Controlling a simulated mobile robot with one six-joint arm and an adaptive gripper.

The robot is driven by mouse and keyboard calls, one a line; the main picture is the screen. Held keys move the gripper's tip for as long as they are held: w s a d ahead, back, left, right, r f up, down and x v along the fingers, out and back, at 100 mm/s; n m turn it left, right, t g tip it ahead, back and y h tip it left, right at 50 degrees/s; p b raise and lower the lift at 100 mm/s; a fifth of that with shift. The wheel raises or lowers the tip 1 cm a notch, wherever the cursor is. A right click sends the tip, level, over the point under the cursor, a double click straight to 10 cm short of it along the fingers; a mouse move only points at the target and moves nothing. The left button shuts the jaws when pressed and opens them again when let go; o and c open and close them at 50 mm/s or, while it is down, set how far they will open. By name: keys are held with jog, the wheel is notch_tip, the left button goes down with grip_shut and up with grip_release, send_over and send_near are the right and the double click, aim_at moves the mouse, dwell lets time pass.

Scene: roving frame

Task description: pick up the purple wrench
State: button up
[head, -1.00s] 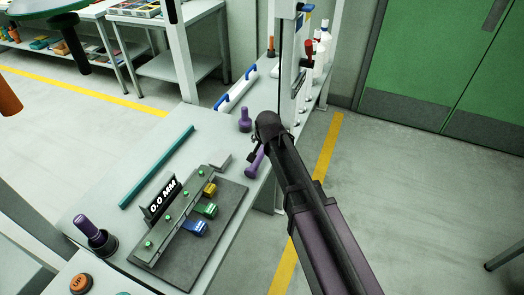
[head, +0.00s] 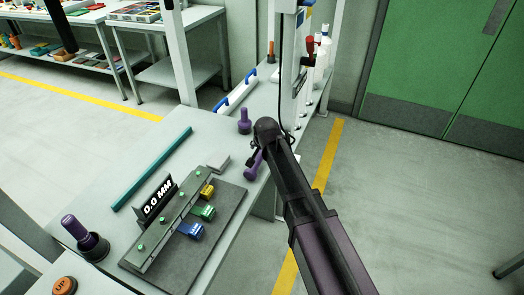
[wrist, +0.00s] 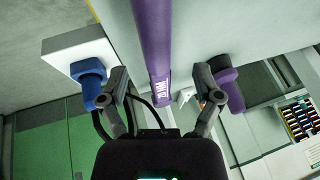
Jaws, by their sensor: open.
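A long purple bar, which looks like the purple wrench (wrist: 152,40), runs down between the fingers of my gripper (wrist: 162,86) in the wrist view. Pale lettering is printed near its lower end. The fingers are spread, one on each side, and do not appear closed on it. In the head view my gripper (head: 256,150) is over the far right part of the bench. A purple piece (head: 252,166) shows just below it, partly hidden by my arm. I cannot tell its full shape there.
A purple knob-like piece (head: 244,121) stands beyond my gripper. A gauge board (head: 222,228) with coloured blocks, a teal bar (head: 152,168) and a purple-handled tool (head: 75,228) in a black holder lie left. A white post frame (head: 289,60) stands behind. Floor on the right is clear.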

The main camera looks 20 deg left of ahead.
aim_at(262, 153)
jog(key=shift+d+b+x, duration=0.2)
jog(key=shift+b+x, duration=2.15)
jog(key=shift+x, duration=0.25)
jog(key=shift+w, duration=0.1)
grip_shut()
